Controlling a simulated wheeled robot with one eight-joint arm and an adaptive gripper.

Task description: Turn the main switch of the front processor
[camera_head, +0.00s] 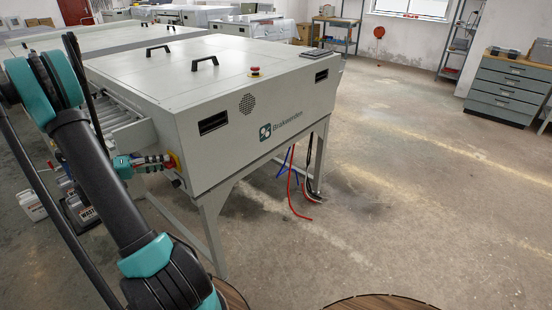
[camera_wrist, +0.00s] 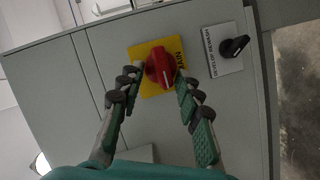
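The main switch is a red knob (camera_wrist: 159,68) on a square yellow plate (camera_wrist: 147,52), on the grey side panel of the front processor (camera_head: 215,90). In the wrist view, the knob carries a white line that runs nearly upright. My gripper (camera_wrist: 155,75) is open, with one finger on each side of the knob. The right fingertip is very close to the knob; whether it touches cannot be told. A small gap shows at the left finger. In the head view, my gripper (camera_head: 146,163) is at the yellow plate (camera_head: 174,160), and hides most of the knob.
A black rotary switch (camera_wrist: 235,46) on a white label is right of the main switch. A red emergency button (camera_head: 255,71) sits on the processor's top. White containers (camera_head: 32,205) stand on the floor at the left. Cables (camera_head: 292,185) hang under the processor. Floor to the right is clear.

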